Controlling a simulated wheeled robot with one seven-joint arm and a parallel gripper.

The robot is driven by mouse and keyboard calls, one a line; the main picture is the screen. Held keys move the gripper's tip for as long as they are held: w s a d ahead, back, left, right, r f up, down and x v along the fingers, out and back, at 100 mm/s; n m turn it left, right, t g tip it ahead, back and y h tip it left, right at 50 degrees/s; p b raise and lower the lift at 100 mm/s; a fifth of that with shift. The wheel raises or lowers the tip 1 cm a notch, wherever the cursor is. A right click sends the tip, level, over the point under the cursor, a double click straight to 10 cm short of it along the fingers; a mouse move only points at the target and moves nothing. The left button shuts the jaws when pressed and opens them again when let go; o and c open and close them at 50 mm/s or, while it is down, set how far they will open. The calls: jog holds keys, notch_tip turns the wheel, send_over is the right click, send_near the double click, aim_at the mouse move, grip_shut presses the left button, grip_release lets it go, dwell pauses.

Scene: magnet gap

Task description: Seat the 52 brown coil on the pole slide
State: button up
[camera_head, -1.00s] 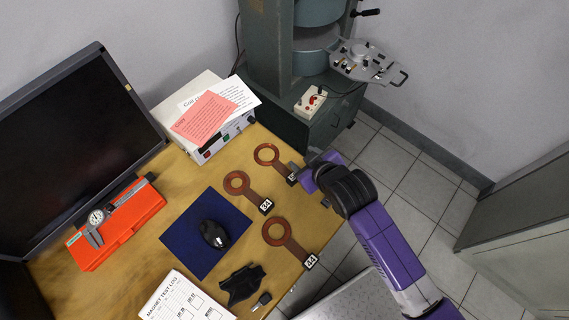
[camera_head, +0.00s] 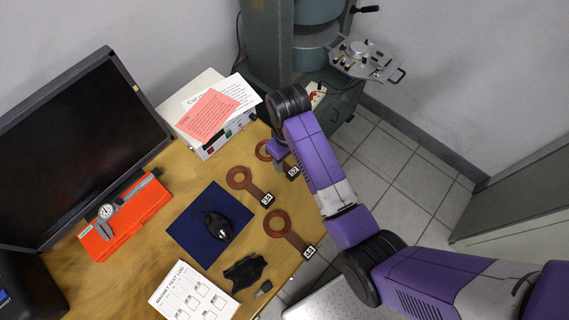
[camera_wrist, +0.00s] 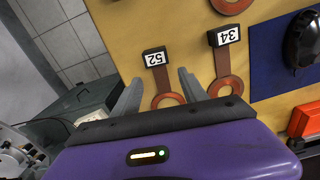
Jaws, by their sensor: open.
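The 52 brown coil lies flat on the wooden desk, a copper ring (camera_head: 262,150) on a brown strip with a black 52 tag (camera_head: 292,172). In the head view my gripper (camera_head: 279,155) is over it and hides part of the ring and strip. In the wrist view the 52 tag (camera_wrist: 155,58) and strip show between the two fingers of my open, empty gripper (camera_wrist: 160,77), with the ring partly hidden behind the gripper body. The pole slide appears to be the grey metal plate with a handle (camera_head: 366,60) on the green magnet stand.
The 34 coil (camera_head: 239,178) and 44 coil (camera_head: 277,222) lie nearby on the desk. A white power supply (camera_head: 213,148) with papers stands behind. A mouse (camera_head: 216,226) on a blue mat, an orange case (camera_head: 125,222) and a monitor are to the left. Tiled floor is right of the desk.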

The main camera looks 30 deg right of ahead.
aim_at(287, 168)
jog(key=shift+w+f+p, duration=0.15)
jog(key=shift+f+p, duration=0.15)
jog(key=shift+f, duration=2)
grip_shut()
